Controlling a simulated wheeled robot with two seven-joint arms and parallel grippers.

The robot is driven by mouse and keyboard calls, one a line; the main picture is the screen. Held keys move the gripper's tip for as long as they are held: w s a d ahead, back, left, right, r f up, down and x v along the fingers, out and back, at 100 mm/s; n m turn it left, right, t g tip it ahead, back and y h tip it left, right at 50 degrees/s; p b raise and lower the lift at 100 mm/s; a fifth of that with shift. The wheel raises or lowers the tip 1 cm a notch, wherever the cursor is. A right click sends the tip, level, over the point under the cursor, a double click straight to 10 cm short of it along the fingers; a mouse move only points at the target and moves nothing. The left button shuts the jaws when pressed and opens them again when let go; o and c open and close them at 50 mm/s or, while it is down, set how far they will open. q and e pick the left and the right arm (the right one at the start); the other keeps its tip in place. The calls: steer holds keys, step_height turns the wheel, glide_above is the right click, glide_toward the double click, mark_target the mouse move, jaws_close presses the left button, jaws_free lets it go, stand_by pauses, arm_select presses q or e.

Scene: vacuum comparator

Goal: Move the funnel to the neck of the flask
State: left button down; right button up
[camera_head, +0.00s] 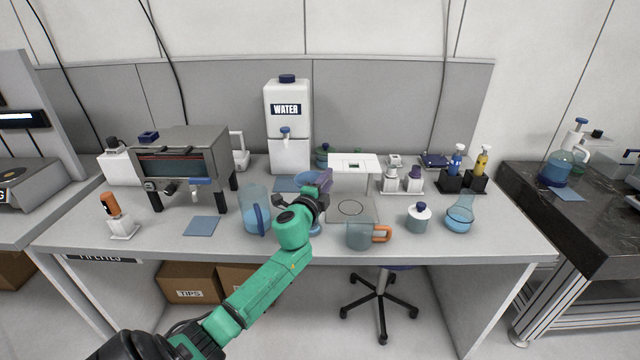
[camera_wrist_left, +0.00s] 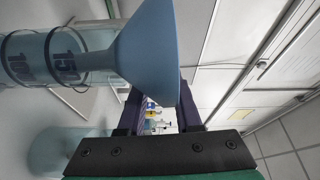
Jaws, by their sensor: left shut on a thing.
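The funnel is a blue cone. In the left wrist view the funnel (camera_wrist_left: 150,50) lies between my left gripper's fingers (camera_wrist_left: 158,105), its narrow end toward a clear graduated vessel (camera_wrist_left: 60,57) marked 100 and 150. I cannot tell whether the spout is inside that vessel. In the head view my left gripper (camera_head: 323,183) is shut above the table's middle, with the blue funnel (camera_head: 306,177) partly hidden behind it. A bluish vessel base (camera_head: 315,229) shows below the gripper. A flask with blue liquid (camera_head: 459,215) stands upright at the table's right, apart from my gripper. My right gripper is not in view.
A blue jug (camera_head: 255,212) stands left of my arm, and a beaker with an orange handle (camera_head: 360,234) right of it.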

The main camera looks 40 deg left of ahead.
arm_select(q)
step_height(320, 180, up, 20)
steer(key=p, duration=0.4)
steer(key=shift+f, duration=0.1)
